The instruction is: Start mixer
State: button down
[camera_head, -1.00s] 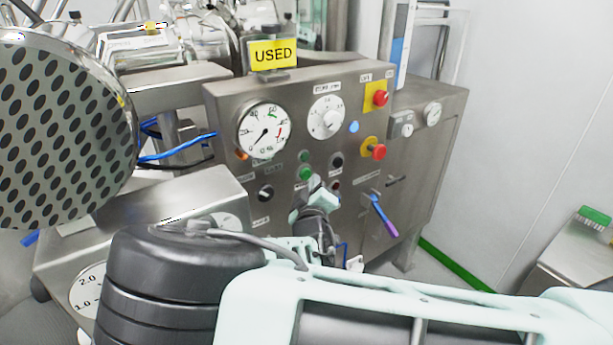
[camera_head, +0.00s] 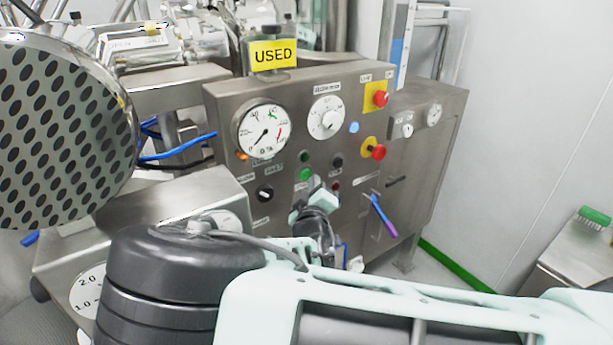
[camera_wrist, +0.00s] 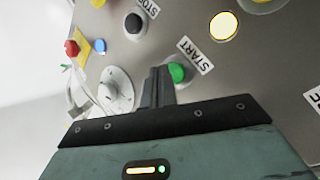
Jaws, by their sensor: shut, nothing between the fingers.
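The mixer's grey control panel (camera_head: 222,108) faces me in the head view. In the wrist view a green button (camera_wrist: 177,72) sits beside a label reading START (camera_wrist: 195,55). My gripper (camera_wrist: 160,72) is shut and empty, with its fingertips right beside the green button and partly overlapping it in the picture. I cannot tell whether they touch it. In the head view my gripper (camera_head: 317,183) is close to the panel, just right of and below the green button (camera_head: 305,174). A black button (camera_wrist: 133,23) is by the STOP label (camera_wrist: 148,7).
Two red knobs on yellow plates, an upper one (camera_head: 381,98) and a lower one (camera_head: 377,151), stick out at right. A yellow lamp (camera_wrist: 223,26) is lit in the wrist view. A yellow USED sign (camera_head: 273,54) stands on top.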

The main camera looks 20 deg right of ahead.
jog(key=shift+w, duration=0.1)
dwell(0.7)
jog(key=shift+w+a, duration=0.15)
jog(key=shift+w, duration=0.15)
jog(key=shift+w+a+b, duration=0.15)
jog(key=shift+w+b, duration=0.25)
jog(key=shift+b, duration=0.1)
dwell(0.7)
jog(key=shift+s, duration=0.15)
jog(key=shift+s+d, duration=0.3)
jog(key=shift+s, duration=0.35)
jog(key=shift+s, duration=0.1)
jog(key=s, duration=0.1)
jog(key=s+d, duration=0.1)
jog(key=s, duration=0.2)
jog(key=shift+s+d, duration=0.25)
jog(key=shift+s, duration=0.05)
dwell(0.7)
